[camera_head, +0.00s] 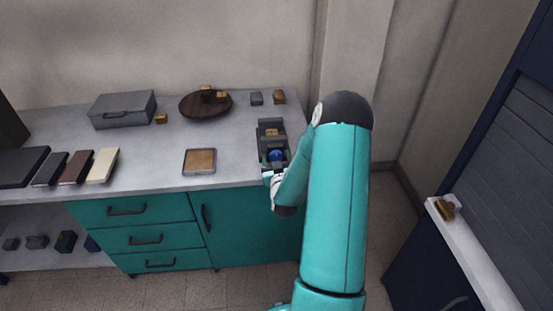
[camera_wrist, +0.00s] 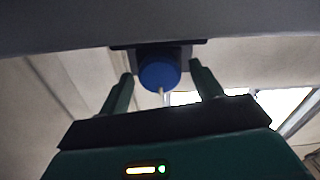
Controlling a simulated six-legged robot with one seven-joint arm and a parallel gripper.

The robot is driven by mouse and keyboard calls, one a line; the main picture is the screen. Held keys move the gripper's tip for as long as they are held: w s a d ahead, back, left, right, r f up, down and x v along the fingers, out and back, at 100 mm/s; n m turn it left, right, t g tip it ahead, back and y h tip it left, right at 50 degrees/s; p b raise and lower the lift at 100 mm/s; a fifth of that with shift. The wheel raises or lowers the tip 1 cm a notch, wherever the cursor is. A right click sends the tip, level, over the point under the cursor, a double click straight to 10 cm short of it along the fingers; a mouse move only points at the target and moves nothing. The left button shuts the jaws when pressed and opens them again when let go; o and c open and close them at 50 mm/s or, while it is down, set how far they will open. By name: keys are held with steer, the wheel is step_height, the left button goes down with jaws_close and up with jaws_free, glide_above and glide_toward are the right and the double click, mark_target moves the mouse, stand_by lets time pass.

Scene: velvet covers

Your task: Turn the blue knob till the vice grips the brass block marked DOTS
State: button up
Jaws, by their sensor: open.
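The grey vice (camera_head: 270,124) stands near the right end of the counter. A brass block (camera_head: 272,132) sits in it; its marking is too small to read, and I cannot tell how close the jaws are to it. The blue knob (camera_head: 277,155) is on the vice's near end. It also shows in the wrist view (camera_wrist: 158,76), with a pale pointer mark at its lower edge. My gripper (camera_wrist: 164,78) is open, with one finger on either side of the knob and a visible gap on both sides. In the head view my arm partly hides the gripper.
More brass blocks lie by the grey box (camera_head: 122,110) and on the round wooden turntable (camera_head: 193,107). A shallow tray (camera_head: 199,171) lies left of the vice. Two small blocks (camera_head: 257,98) stand behind it. Another brass piece (camera_head: 444,209) is on the right ledge.

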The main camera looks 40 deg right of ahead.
steer(key=shift+c, duration=0.5)
steer(key=c, duration=0.9)
steer(key=shift+m, duration=0.4)
steer(key=m, duration=0.2)
steer(key=shift+m, duration=0.4)
steer(key=m, duration=0.4)
steer(key=shift+s+d+m, duration=0.1)
steer(key=shift+m, duration=0.2)
steer(key=m, duration=0.4)
steer(key=shift+f, duration=0.1)
steer(key=shift+m, duration=1.7)
